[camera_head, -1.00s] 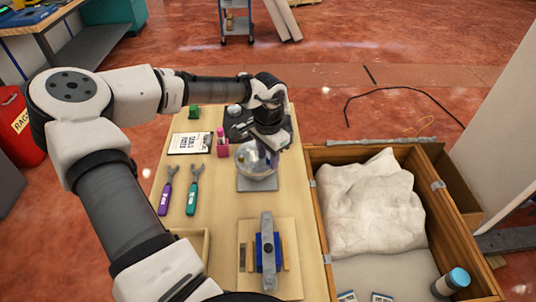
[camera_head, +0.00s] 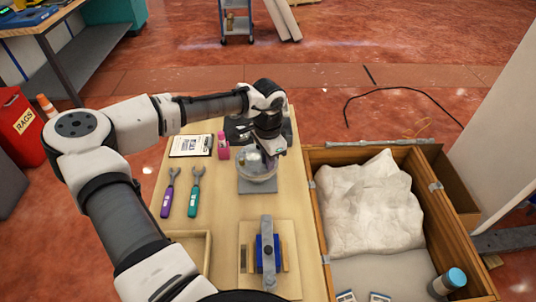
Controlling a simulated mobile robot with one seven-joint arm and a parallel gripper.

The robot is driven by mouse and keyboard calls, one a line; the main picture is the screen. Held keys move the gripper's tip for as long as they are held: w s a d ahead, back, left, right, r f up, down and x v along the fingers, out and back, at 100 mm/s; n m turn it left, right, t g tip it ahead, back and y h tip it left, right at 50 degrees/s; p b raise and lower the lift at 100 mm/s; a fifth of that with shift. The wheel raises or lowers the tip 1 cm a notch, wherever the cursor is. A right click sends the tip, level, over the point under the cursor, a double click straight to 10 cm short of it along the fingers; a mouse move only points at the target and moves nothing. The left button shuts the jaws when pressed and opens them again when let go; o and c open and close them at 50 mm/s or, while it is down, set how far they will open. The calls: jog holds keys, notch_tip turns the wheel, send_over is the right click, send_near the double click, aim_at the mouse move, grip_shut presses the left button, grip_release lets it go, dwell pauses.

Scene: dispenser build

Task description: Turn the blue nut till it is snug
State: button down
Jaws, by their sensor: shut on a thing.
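A clear round dispenser globe (camera_head: 257,167) stands on a grey square base (camera_head: 257,187) on the wooden bench top. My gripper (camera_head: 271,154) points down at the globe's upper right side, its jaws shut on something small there. A bluish patch shows at the jaws, which fits the blue nut, but the jaws and wrist hide most of it. I cannot see how close the nut sits to its seat.
Purple-handled (camera_head: 169,192) and green-handled (camera_head: 195,192) tools lie to the left. A fixture with a grey bar (camera_head: 267,254) is in front. An open wooden crate (camera_head: 314,215) with white cloth (camera_head: 370,208) borders the right.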

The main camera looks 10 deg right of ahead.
jog(key=m+p, duration=0.2)
jog(key=m, duration=0.3)
jog(key=shift+w, duration=0.1)
jog(key=m, duration=0.6)
jog(key=shift+w, duration=0.1)
jog(key=shift+m, duration=0.3)
jog(key=c, duration=1.4)
grip_release()
notch_tip(320, 180, up, 14)
jog(key=b, duration=0.2)
jog(key=shift+f+b, duration=0.1)
jog(key=shift+b, duration=0.3)
